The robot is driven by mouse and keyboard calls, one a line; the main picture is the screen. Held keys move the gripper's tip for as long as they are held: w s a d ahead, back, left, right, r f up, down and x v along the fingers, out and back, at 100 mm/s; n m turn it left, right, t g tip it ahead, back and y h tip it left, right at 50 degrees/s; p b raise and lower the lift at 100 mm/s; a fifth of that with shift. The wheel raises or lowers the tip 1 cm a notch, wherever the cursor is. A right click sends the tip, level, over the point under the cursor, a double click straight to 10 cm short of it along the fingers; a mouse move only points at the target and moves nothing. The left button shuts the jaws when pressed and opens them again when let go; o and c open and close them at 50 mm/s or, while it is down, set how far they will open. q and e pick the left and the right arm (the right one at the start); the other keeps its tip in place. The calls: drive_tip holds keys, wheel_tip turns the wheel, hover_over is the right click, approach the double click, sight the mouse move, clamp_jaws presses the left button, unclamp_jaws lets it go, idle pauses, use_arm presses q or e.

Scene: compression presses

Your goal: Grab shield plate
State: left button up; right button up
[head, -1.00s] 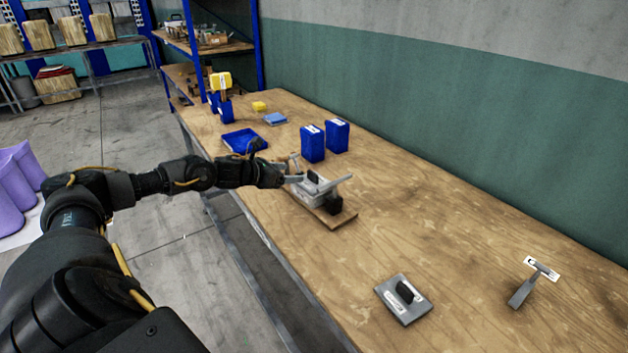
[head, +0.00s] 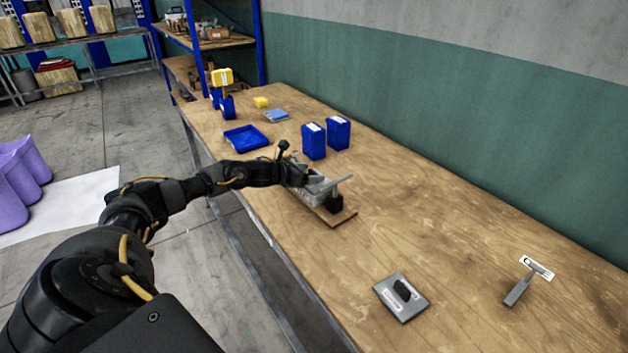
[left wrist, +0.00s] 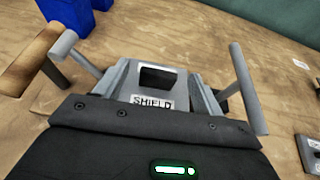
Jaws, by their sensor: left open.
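The grey plate labelled SHIELD (left wrist: 152,102) shows in the left wrist view, with a dark square part on it. It sits in a grey press fixture (head: 318,187) on a wooden base on the workbench. My left gripper (head: 302,177) is open at the fixture, on its near-left side, and hides part of it in the head view. In the left wrist view the dark gripper body fills the bottom, just before the plate; its fingertips are not clearly seen, nor whether they touch the plate. My right gripper is not in view.
Grey bars stand left (left wrist: 80,52) and right (left wrist: 244,88) of the plate. A grey plate with a black knob (head: 402,297) and a grey T-shaped piece (head: 517,289) lie nearer. Blue bins (head: 314,142) and a blue tray (head: 246,138) stand beyond. The bench's right middle is clear.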

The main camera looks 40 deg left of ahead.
use_arm(q)
drive_tip(key=shift+c, duration=0.4)
drive_tip(key=c, duration=1.2)
drive_tip(key=shift+r, duration=0.15)
